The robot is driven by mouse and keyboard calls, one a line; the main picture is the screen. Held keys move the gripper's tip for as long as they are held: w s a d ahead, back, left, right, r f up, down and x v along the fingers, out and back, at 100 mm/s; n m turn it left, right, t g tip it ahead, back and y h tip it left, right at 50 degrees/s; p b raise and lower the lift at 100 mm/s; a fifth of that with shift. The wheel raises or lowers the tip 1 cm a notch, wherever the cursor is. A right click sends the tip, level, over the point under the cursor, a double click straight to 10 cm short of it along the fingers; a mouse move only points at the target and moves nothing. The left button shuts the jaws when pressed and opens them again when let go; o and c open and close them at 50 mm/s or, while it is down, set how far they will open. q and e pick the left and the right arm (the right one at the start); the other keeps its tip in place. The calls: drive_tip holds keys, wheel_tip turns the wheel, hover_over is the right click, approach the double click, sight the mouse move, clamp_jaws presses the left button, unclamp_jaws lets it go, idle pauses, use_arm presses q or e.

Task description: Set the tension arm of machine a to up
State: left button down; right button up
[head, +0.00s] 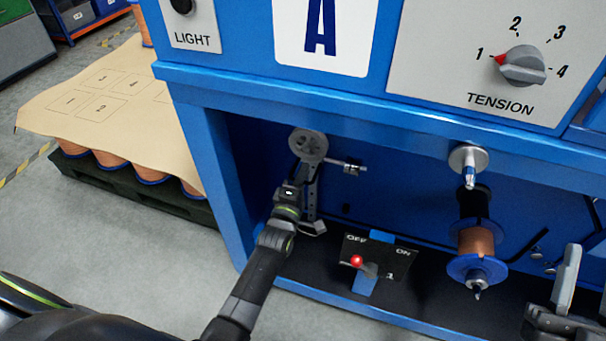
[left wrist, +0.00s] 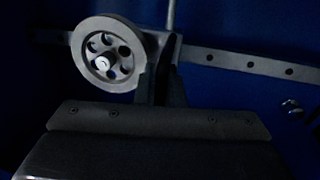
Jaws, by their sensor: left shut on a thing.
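Machine a is the blue cabinet with the large letter A (head: 321,36). Its tension arm (head: 311,205) is a grey bar with holes, close to upright in the head view, with a spoked pulley (head: 308,146) at its top end. The bar (left wrist: 250,62) and the pulley (left wrist: 108,53) also show in the left wrist view. My left gripper (head: 294,177) is shut on the arm just below the pulley; its fingers (left wrist: 161,82) partly hide the bar in the left wrist view. My right gripper (head: 580,280) is partly cut off at the lower right, empty, its fingers apart.
A small rod (head: 348,166) sticks out right of the pulley. A switch box (head: 378,262) with a red-tipped lever stands below. A copper spool (head: 477,245) hangs to the right. The tension dial (head: 522,66) points at 1. A pallet of spools (head: 130,192) stands at the left.

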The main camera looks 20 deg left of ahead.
wheel_tip(320, 180, down, 17)
drive_tip(key=d+m+g+p, duration=0.1)
drive_tip(key=m+g+p, duration=0.2)
drive_tip(key=g, duration=0.8)
drive_tip(key=s+a+f+g+y+p, duration=0.1)
drive_tip(key=s+f+g+p, duration=0.4)
drive_tip(key=s+f+g, duration=0.6)
wheel_tip(320, 180, down, 3)
drive_tip(key=shift+s+a+f+g, duration=0.1)
drive_tip(key=shift+s+a+g, duration=0.25)
drive_tip(key=shift+s, duration=0.4)
